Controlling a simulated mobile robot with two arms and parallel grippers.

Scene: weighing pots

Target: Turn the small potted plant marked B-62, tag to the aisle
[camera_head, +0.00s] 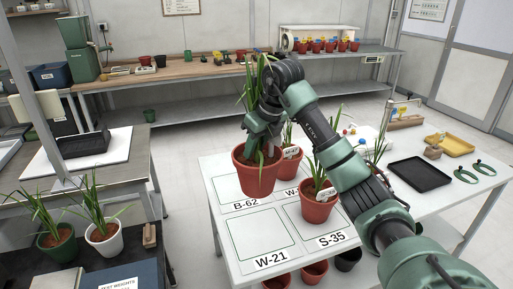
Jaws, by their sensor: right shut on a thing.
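The small potted plant at the B-62 square is a terracotta pot (256,180) with long green leaves. It is upright at the back right of the square marked B-62 (222,187) on the white table. I cannot tell whether its base touches the table. No tag shows on the side of the pot facing me. My right gripper (264,135) reaches down from above and is shut on this plant, among its leaves just over the rim. The fingertips are partly hidden by leaves. My left gripper is not in view.
A tagged pot (318,208) stands close by on the S-35 square, and another tagged pot (291,163) stands just behind. The W-21 square (262,241) in front is empty. A black tray (420,174) lies at the right. Two potted plants stand on the left bench.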

